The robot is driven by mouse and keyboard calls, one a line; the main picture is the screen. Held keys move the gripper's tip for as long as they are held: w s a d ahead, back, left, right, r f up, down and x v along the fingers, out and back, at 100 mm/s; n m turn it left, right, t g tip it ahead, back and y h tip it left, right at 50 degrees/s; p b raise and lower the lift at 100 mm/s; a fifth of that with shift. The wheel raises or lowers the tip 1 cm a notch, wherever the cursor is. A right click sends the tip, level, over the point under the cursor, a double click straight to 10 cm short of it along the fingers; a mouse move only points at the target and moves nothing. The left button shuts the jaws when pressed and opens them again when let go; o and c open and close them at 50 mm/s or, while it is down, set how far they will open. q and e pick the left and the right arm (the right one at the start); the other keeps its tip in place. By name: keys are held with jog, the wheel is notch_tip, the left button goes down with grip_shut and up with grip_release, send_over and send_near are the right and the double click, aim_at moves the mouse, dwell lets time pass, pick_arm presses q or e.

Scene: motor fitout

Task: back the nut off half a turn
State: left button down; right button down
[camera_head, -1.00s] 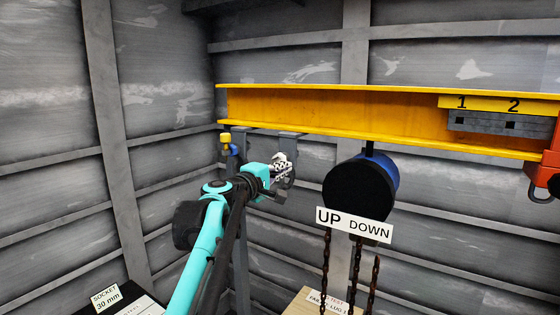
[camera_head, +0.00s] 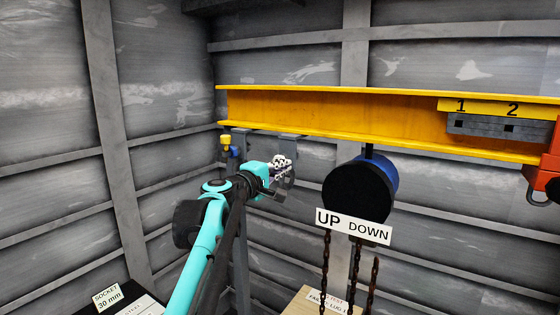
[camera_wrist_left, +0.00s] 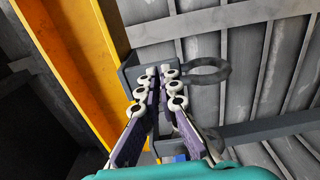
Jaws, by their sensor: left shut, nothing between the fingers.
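My left gripper (camera_head: 279,163) is beside a grey hanging bracket (camera_head: 291,147) under the yellow beam. In the left wrist view its purple-and-white fingers (camera_wrist_left: 160,80) are drawn together with nothing visible between them. They are in front of a grey plate (camera_wrist_left: 131,76); a dark grey ring (camera_wrist_left: 207,71) sticks out to the right of the tips. I cannot make out the nut in either view; the fingers may hide it. Whether the tips touch the plate or ring I cannot tell. My right gripper is not in view.
The yellow beam (camera_head: 330,118) runs overhead close to the gripper. A dark hoist drum (camera_head: 355,192) hangs right of it, with an UP/DOWN sign (camera_head: 353,226) and rusty chains (camera_head: 325,265). A yellow-and-blue fitting (camera_head: 226,142) is at left. An orange hook block (camera_head: 547,165) hangs far right.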

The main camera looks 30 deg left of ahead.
pick_arm(q)
jog(key=shift+a+r+p, duration=0.15)
jog(key=shift+r+p, duration=0.45)
jog(key=shift+r, duration=0.05)
jog(key=shift+f, duration=0.1)
jog(key=shift+d, duration=0.25)
jog(key=s, duration=0.6)
jog(key=shift+a, duration=0.15)
